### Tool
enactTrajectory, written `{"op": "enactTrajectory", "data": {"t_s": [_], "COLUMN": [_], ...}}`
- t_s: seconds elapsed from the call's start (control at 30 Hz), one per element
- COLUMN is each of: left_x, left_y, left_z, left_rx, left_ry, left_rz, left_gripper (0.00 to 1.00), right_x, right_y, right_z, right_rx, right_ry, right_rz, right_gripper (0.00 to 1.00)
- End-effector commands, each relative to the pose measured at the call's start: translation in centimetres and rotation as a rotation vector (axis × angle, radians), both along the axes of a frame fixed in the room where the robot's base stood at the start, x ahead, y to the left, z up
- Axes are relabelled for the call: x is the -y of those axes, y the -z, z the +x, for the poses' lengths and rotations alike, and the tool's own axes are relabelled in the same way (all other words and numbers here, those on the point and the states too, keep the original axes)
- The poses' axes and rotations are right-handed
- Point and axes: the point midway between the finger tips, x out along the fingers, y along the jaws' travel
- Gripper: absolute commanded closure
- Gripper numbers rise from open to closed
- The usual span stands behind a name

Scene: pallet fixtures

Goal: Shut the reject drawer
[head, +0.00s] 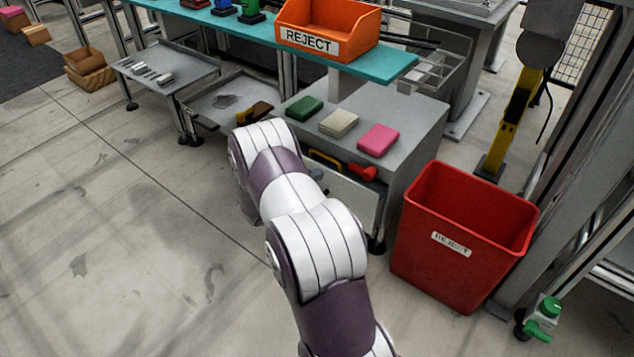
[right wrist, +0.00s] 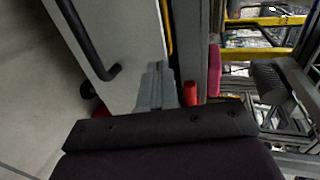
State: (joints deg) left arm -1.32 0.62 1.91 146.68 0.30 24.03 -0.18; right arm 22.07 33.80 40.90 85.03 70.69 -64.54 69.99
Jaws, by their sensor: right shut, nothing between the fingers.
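The reject drawer is in the grey cabinet (head: 400,150) in the head view. It stands partly open, with its pale front (head: 352,208) partly behind my right arm. A red thing (head: 362,172) and a yellow thing (head: 325,158) show in the opening. In the right wrist view the drawer front (right wrist: 140,40) carries a black bar handle (right wrist: 88,42). My right gripper (right wrist: 155,75) is shut and empty, close to the front's upper edge; I cannot tell whether it touches. In the head view my arm hides most of it. My left gripper is not in view.
Green, cream and pink blocks (head: 379,140) lie on the cabinet top. A red reject bin (head: 460,240) stands right of the cabinet. An orange reject tray (head: 330,28) sits on the teal shelf (head: 385,70) above. Low grey trays (head: 165,68) stand left. The floor at front left is clear.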

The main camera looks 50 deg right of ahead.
Motion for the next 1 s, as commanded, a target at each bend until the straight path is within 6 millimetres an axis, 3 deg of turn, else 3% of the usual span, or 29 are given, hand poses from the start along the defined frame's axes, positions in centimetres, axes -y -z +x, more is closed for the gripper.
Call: {"op": "enactTrajectory", "data": {"t_s": [0.13,0.53,0.77,1.0], "left_x": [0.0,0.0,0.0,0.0], "left_y": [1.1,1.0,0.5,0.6], "left_z": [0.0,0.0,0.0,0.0], "left_rx": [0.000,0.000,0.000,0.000], "left_ry": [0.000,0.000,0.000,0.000], "left_rz": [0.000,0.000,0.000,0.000], "left_gripper": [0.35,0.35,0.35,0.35], "right_x": [1.2,1.6,3.9,4.0], "right_y": [0.1,-0.1,-0.2,-0.1], "right_z": [0.1,0.2,0.3,0.4], "right_rx": [0.001,-0.001,0.001,-0.001], "right_ry": [0.000,-0.001,0.001,-0.001], "right_rz": [-0.001,0.000,0.000,0.000], "right_gripper": [1.00,1.00,1.00,1.00]}}
